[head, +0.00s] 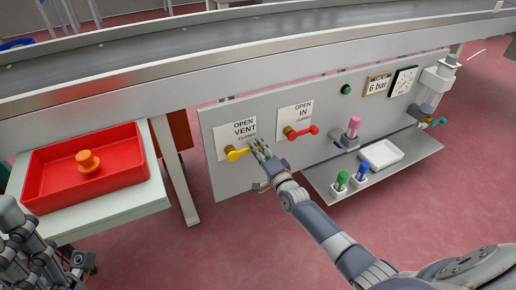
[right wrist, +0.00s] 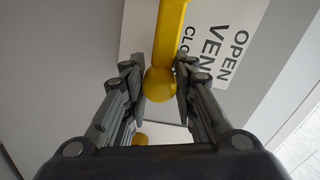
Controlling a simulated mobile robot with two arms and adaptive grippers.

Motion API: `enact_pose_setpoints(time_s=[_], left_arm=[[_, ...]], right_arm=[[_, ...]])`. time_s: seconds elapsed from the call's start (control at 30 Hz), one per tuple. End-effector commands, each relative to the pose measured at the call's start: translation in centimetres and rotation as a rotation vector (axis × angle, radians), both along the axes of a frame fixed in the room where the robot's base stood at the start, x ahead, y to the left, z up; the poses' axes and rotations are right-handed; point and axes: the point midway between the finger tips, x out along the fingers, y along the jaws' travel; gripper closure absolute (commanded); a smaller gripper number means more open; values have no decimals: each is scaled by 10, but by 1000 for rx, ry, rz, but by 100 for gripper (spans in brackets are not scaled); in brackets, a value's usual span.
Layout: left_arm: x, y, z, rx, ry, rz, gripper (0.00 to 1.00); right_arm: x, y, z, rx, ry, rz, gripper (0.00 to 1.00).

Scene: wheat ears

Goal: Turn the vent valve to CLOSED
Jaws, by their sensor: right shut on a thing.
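The vent valve's yellow handle (head: 238,153) is on the grey panel, at the lower edge of the white sign reading OPEN, VENT, CLOSED (head: 238,134). The handle points right, roughly level, toward the CLOSED word. My right gripper (head: 259,149) is at the handle's free end. In the right wrist view the yellow handle (right wrist: 171,40) ends in a round knob (right wrist: 160,84), with my right gripper's fingers (right wrist: 160,85) shut on it from both sides. My left gripper (head: 28,250) is at the lower left of the head view, well away from the valve; its fingers are unclear.
A red handle (head: 302,132) for the IN valve is just right of the vent valve. A red tray (head: 45,180) with an orange knobbed object (head: 88,161) stands at left. A shelf (head: 325,182) holds green and blue items and a white tray (head: 382,153).

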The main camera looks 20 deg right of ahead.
Motion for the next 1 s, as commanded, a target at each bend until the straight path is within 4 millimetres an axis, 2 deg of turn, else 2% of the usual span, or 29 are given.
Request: enact_pose_setpoints(time_s=[0.03, 0.63, 0.67, 0.73, 1.0], left_arm=[[0, 0, -3, 0, 1, 0, 60], [0, 0, -5, 1, 2, 0, 60], [0, 0, -5, 1, 2, 0, 60], [0, 0, -5, 1, 2, 0, 60], [0, 0, -4, 1, 2, 1, 60]], right_arm=[[-2, -4, -11, 4, 17, -3, 100], [-3, -1, -15, 40, 23, 1, 100], [-3, -1, -15, 40, 23, 1, 70], [-3, 0, -15, 41, 23, 1, 54], [-2, 1, -10, 46, 13, 2, 54]])
